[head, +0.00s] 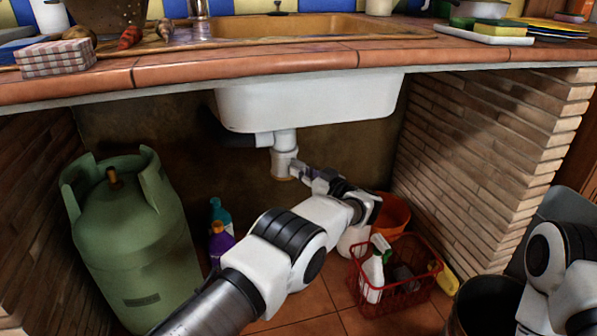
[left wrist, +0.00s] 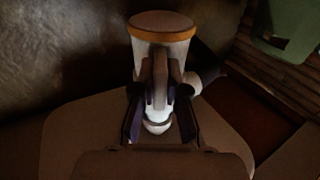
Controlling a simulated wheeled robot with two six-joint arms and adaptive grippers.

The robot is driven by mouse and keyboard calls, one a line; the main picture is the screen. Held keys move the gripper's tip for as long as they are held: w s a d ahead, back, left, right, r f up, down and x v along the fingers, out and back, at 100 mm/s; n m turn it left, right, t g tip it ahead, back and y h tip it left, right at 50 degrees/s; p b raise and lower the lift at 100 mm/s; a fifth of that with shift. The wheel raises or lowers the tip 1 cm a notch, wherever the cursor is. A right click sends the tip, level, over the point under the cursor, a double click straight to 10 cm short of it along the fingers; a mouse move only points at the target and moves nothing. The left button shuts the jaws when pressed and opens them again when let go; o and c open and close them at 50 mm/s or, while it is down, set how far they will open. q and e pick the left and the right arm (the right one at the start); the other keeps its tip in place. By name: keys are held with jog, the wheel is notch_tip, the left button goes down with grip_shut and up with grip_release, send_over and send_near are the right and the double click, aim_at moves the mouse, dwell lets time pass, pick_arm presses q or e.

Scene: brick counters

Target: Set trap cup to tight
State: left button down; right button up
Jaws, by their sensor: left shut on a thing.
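The white sink trap hangs under the basin, with the trap cup (head: 284,163) at its lower end. An orange-brown band shows at the cup's bottom. My left fingers (left wrist: 159,108) stand on both sides of the white trap there. The exact finger contact is dark and partly hidden. My right gripper is out of view; only part of that arm shows at lower right.
A green gas cylinder (head: 132,235) stands at left, beside purple (head: 221,240) and teal (head: 220,213) bottles. A red basket (head: 398,299) with bottles and an orange bucket (head: 396,215) stand at right. The white basin (head: 310,103) and brick wall (head: 490,155) bound the space.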

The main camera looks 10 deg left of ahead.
aim_at(291, 132)
pick_arm(q)
jog(key=c, duration=1.2)
grip_release()
jog(key=shift+r, duration=0.1)
notch_tip(291, 132, up, 10)
jog(key=shift+f, duration=0.1)
